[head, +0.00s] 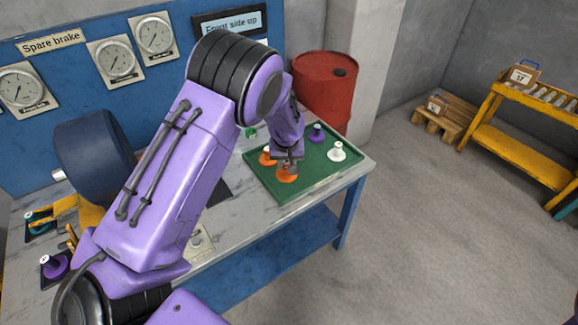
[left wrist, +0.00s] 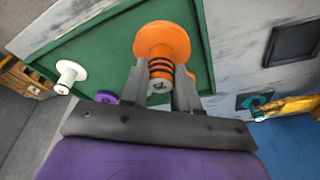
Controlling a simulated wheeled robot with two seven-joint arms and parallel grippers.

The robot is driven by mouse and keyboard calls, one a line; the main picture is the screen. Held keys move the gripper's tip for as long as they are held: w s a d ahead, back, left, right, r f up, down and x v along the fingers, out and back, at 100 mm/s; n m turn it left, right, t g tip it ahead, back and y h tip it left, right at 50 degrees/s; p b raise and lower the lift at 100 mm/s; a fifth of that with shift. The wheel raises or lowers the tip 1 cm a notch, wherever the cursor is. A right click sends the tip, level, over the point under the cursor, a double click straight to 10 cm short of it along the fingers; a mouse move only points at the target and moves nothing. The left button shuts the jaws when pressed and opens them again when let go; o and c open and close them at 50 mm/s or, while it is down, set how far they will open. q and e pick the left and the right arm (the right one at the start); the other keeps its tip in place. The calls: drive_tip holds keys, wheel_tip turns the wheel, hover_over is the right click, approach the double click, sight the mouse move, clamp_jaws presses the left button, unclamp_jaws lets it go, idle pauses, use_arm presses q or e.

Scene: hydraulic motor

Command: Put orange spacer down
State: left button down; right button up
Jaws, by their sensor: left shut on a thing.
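My left gripper (head: 289,166) is shut on the orange spacer (head: 286,178), over the green tray (head: 290,196) on the workbench. In the left wrist view the gripper (left wrist: 161,92) has its two grey fingers on either side of the stem of the orange spacer (left wrist: 162,42). The stem has black bands, and its wide round flange points away from the gripper. I cannot tell whether the flange touches the tray. Another orange piece (head: 265,157) shows just behind and left of the gripper. My right gripper is not in view.
A purple spacer (head: 317,133) and a white spacer (head: 338,151) stand on the tray's right side. A small green piece (head: 251,133) is at its back left. A red barrel (head: 325,90) stands behind the bench. The tray's front part is clear.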

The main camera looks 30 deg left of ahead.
sight(287, 171)
use_arm(q)
drive_tip(key=shift+w+a+f, duration=0.45)
drive_tip(key=shift+w+f, duration=0.05)
drive_tip(key=shift+f, duration=0.3)
drive_tip(key=shift+w+a+f, duration=0.1)
drive_tip(key=shift+a+f, duration=0.05)
drive_tip(key=shift+f, duration=0.1)
drive_tip(key=p+x, duration=0.1)
drive_tip(key=x, duration=0.3)
drive_tip(key=shift+w+d+f+p, duration=0.15)
drive_tip(key=shift+d+p, duration=0.05)
drive_tip(key=shift+p, duration=0.2)
drive_tip(key=shift+s, duration=0.2)
drive_tip(key=shift+f+b, duration=0.15)
drive_tip(key=shift+b, duration=0.15)
drive_tip(key=c, duration=0.8)
unclamp_jaws()
drive_tip(key=shift+w, duration=0.1)
